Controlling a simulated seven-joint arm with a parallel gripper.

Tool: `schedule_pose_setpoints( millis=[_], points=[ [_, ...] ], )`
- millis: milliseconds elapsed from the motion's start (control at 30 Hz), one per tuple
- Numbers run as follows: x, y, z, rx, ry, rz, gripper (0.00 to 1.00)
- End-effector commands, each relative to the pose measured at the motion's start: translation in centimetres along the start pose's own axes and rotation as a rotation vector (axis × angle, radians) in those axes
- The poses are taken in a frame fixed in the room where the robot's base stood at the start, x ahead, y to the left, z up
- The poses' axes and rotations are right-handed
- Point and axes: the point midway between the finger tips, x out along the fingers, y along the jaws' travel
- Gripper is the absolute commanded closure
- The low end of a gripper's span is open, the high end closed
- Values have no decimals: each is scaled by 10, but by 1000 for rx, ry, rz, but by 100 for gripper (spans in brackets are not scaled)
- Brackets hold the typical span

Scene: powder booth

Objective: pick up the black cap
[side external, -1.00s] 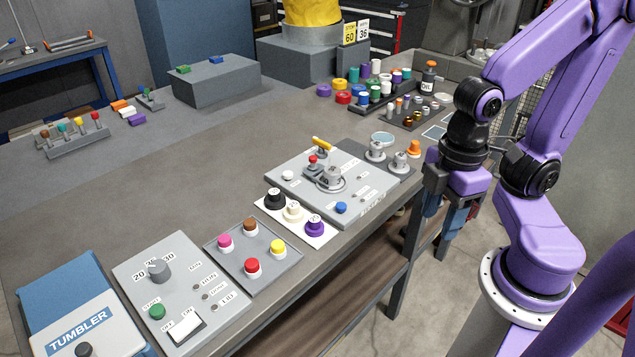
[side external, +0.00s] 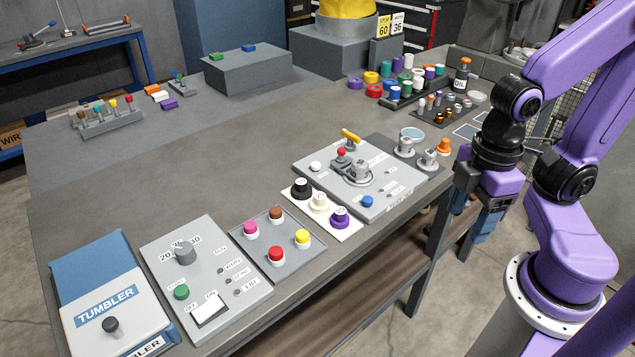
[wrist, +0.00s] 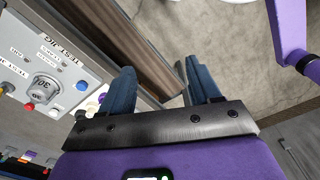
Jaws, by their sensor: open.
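The black cap (side external: 301,188) sits upright on a white plate (side external: 350,230), at its left corner, beside a cream cap (side external: 319,203) and a purple cap (side external: 339,217). My gripper (side external: 472,212) is open and points down, off the table's front edge, well to the right of the plate. In the wrist view my two dark blue fingers (wrist: 160,70) are apart with nothing between them. I cannot make out the black cap in the wrist view; part of the row is hidden behind the left finger.
The grey test panel (side external: 325,182) with knobs and a yellow-handled lever lies between the plate and my gripper. A tray of coloured buttons (side external: 276,272) is left of the plate. Bottles and caps (side external: 415,85) crowd the back right. Bare tabletop (side external: 200,150) lies behind the plate.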

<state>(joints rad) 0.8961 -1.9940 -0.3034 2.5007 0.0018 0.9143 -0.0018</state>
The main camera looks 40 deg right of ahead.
Motion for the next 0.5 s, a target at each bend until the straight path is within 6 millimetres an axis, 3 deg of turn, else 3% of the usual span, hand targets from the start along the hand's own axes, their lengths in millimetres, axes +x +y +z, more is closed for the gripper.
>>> schedule_pose_setpoints(
  millis=[167, 500],
  points=[
    [-6, 12, -21, -21, -1, 1, 38],
    [-27, 78, -109, -147, -12, 5, 38]
  ],
)
